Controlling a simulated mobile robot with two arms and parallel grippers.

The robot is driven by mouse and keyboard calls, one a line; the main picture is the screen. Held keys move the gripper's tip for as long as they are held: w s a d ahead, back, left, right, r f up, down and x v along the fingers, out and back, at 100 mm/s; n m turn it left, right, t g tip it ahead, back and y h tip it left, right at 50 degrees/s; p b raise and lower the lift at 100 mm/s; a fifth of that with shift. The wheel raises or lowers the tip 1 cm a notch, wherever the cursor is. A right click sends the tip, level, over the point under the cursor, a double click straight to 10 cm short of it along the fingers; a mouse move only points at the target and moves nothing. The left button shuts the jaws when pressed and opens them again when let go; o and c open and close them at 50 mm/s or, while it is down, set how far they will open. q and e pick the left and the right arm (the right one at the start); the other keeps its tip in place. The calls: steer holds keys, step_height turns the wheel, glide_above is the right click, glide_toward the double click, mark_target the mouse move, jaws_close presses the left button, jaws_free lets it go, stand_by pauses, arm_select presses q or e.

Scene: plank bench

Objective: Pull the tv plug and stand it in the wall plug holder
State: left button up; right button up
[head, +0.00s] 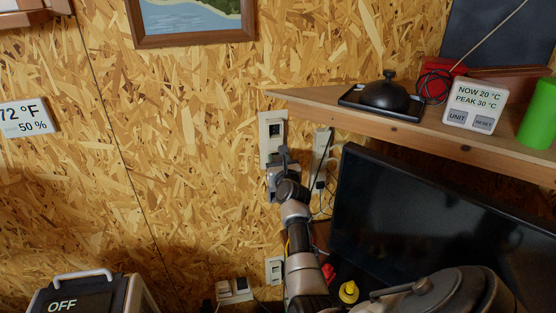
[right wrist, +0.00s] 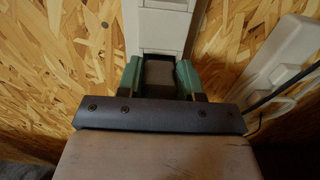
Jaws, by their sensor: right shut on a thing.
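My right gripper (head: 281,168) is at the white wall plate (head: 265,152) on the chipboard wall. In the right wrist view its green fingers (right wrist: 159,78) are shut on a dark plug-like block (right wrist: 158,72), right against the lower part of the white plate (right wrist: 163,28). Whether the block is seated in the plate or just in front of it is hard to tell. The plate has a dark opening or socket in its upper part in the head view. The gripper hides the plate's lower end. My left gripper is not in view.
A white power strip (head: 321,150) with a black cord is on the wall just right of the gripper. A large black TV (head: 420,205) stands to the right, below a wooden shelf (head: 420,124). A lower wall plate (head: 274,270) sits beside my arm.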

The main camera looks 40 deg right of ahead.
steer(key=shift+p+v, duration=1.25)
steer(key=shift+v, duration=0.85)
steer(key=shift+p+v, duration=1.15)
steer(key=shift+v, duration=1.3)
step_height(320, 180, down, 16)
steer(key=b, duration=1.5)
steer(key=shift+b, duration=0.35)
steer(key=shift+w+d+r, duration=0.1)
steer(key=shift+b+x, duration=0.8)
steer(key=shift+x, duration=2.1)
